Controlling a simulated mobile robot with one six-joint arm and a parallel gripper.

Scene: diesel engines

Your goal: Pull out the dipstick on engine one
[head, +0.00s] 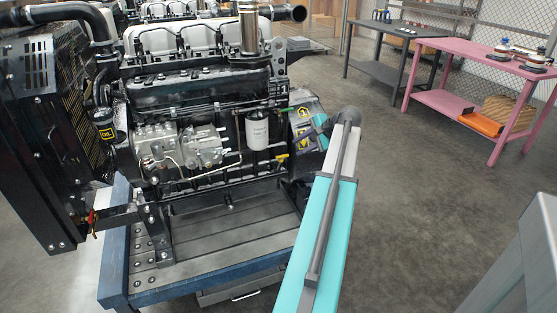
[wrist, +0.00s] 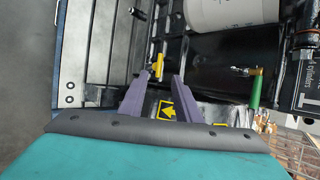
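Engine one (head: 200,110) is a black diesel engine on a blue-edged stand in the head view. A yellow handle (head: 281,158), which looks like the dipstick's, sticks out low on its right side, beside the white filter (head: 257,130). In the wrist view the yellow handle (wrist: 157,66) stands just beyond the tips of my gripper (wrist: 161,78), roughly between its two purple fingers. The fingers are apart and nothing is gripped. The gap in depth between tips and handle is hard to judge. In the head view my teal arm partly covers the gripper.
A green handle (wrist: 256,88) stands right of my fingers in the wrist view, near the white filter (wrist: 230,10). A yellow arrow label (wrist: 167,109) shows behind the fingers. A pink table (head: 465,48) and a dark table (head: 385,30) stand at the back right. The floor between is clear.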

